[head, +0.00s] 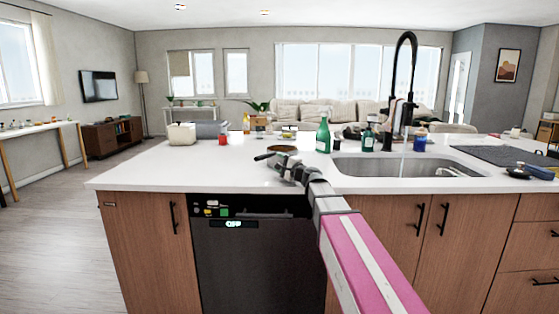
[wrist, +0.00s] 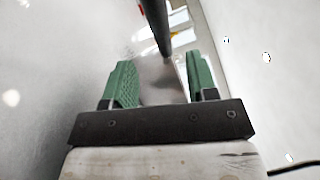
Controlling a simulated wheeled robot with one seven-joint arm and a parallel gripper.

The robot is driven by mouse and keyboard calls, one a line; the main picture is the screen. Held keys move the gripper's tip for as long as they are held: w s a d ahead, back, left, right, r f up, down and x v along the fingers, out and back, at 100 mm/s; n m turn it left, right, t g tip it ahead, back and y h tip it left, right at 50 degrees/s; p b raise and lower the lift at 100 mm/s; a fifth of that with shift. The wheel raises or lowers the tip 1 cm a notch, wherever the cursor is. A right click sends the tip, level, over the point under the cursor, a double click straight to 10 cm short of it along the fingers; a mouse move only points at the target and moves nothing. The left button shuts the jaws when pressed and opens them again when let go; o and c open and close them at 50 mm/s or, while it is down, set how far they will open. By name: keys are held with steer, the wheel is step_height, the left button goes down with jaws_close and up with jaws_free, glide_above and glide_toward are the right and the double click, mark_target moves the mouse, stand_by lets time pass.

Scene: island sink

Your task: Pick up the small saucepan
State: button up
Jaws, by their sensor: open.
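The small saucepan (head: 283,149) sits on the white countertop (head: 140,172), left of the sink, with a brownish top and a dark handle (head: 263,156) pointing left. My gripper (head: 277,163) is just in front of the pan, close to the handle. In the wrist view my gripper (wrist: 157,72) has its two green fingers apart. A dark bar, apparently the handle (wrist: 154,25), runs down toward the gap between the fingertips. I cannot tell whether the fingers touch it. A grey shiny surface shows between the fingers; what it is stays unclear.
A green bottle (head: 323,136) stands right of the pan, near the sink (head: 400,166) and its tall black faucet (head: 402,85). A red item (head: 222,139) and a white box (head: 181,135) stand at the back left. The front left counter is clear.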

mark_target(268, 156)
steer(key=x, duration=0.2)
steer(key=shift+w+a, duration=0.15)
steer(key=shift+a, duration=0.2)
steer(key=x, duration=0.5)
steer(key=shift+r, duration=0.15)
jaws_close()
